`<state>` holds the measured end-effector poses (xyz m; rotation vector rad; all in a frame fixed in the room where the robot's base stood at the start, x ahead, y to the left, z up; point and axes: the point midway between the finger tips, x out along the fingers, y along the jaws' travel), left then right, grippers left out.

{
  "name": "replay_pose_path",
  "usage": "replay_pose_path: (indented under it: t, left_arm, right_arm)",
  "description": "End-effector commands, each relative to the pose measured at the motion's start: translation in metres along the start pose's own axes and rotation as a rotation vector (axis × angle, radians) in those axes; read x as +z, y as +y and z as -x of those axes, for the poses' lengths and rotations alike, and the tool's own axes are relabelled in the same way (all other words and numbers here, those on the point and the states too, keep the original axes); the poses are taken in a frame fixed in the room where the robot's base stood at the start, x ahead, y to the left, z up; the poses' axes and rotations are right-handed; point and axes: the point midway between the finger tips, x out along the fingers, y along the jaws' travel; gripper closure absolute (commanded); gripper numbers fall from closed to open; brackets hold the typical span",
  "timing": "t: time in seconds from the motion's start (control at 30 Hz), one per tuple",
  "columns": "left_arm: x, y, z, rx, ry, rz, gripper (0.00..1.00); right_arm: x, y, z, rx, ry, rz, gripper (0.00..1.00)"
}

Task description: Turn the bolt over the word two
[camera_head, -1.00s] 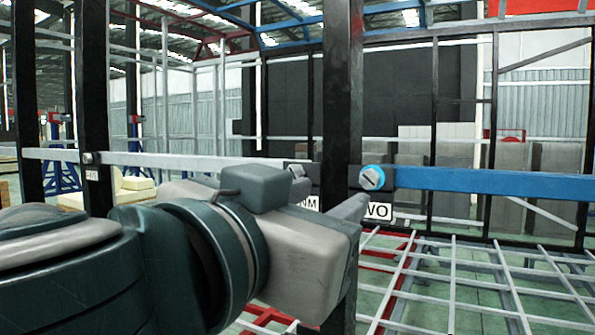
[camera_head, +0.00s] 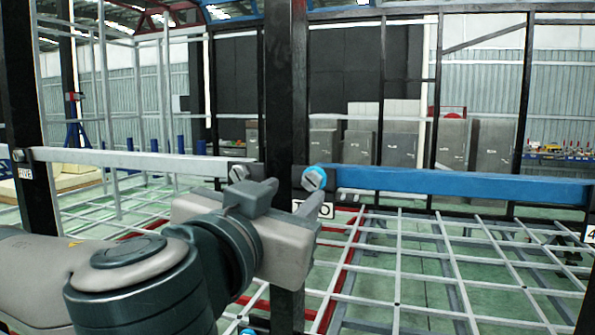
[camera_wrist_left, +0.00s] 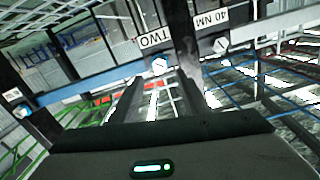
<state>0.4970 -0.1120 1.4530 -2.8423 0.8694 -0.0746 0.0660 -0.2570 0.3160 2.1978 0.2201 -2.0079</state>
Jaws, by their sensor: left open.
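The bolt over the word two (camera_head: 315,178) has a blue ring and a slotted grey head, and sits at the left end of a blue bar. Its white label (camera_head: 326,211) is partly hidden by my gripper, with only the O clear. My left gripper (camera_head: 290,190) is open, its fingers pointing toward the black post, just left of and below the bolt. In the left wrist view, the bolt (camera_wrist_left: 160,65) shows just beyond and between the open fingertips (camera_wrist_left: 158,78), under the upside-down TWO label (camera_wrist_left: 157,40). Nothing is between the fingers. My right gripper is out of view.
A silver bolt (camera_head: 238,173) sits left of the black post (camera_head: 285,95), on a grey bar. Another bolt (camera_head: 20,155) is at the far left. A white lattice frame (camera_head: 445,260) lies low on the right.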

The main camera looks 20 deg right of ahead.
Motion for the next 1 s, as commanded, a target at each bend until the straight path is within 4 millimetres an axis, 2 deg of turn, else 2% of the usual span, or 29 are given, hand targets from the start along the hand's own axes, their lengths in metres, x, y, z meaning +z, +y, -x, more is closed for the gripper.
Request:
replay_pose_path:
  t: [0.03, 0.2, 0.4, 0.6, 0.9, 0.97, 1.0]
  left_arm:
    - [-0.004, -0.001, -0.010, -0.003, -0.002, 0.000, 0.58]
    - [-0.004, -0.001, -0.040, -0.002, -0.001, -0.001, 0.58]
    - [-0.003, -0.001, -0.066, -0.002, 0.000, -0.001, 0.58]
    - [-0.001, 0.000, -0.077, -0.001, 0.001, -0.001, 0.58]
    - [0.000, 0.000, -0.078, 0.000, 0.001, -0.001, 0.58]
    - [0.000, 0.000, -0.078, 0.000, 0.001, -0.001, 0.70]
    - [0.000, 0.000, -0.078, 0.000, 0.001, -0.001, 0.79]
  right_arm:
    - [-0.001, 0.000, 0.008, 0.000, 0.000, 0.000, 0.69]
    - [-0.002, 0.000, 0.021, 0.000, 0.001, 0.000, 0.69]
    - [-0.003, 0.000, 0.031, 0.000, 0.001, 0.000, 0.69]
    - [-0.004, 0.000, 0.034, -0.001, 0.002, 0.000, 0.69]
    - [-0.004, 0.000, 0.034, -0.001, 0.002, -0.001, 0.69]
    - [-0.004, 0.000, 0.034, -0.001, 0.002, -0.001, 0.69]
    - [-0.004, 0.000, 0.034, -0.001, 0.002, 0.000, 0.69]
